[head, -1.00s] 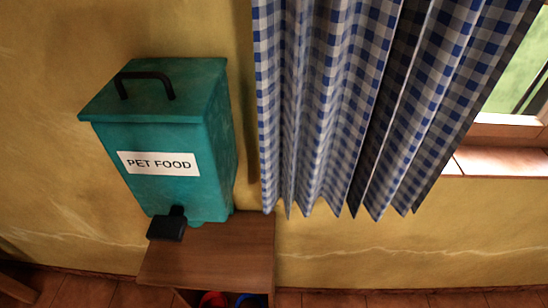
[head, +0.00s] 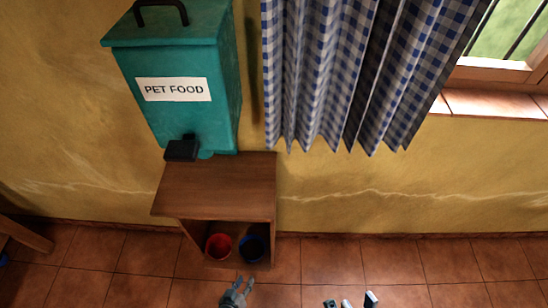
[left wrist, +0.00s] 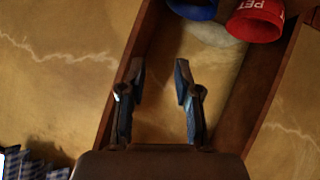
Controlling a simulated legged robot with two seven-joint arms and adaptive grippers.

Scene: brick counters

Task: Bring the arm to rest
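My left gripper (head: 244,281) is at the bottom of the head view, in front of the wooden stand. In the left wrist view its two fingers (left wrist: 158,68) stand apart with nothing between them. My right gripper (head: 350,300) shows only as a few grey finger parts at the bottom edge, right of the left one. Most of it is cut off, so I cannot tell if it is open.
A teal pet food bin (head: 190,110) stands on a small wooden stand (head: 215,185). A red bowl (head: 218,247) and a blue bowl (head: 252,249) sit in its lower opening. A checked curtain (head: 320,70) hangs at right. The tiled floor (head: 430,265) is clear at right.

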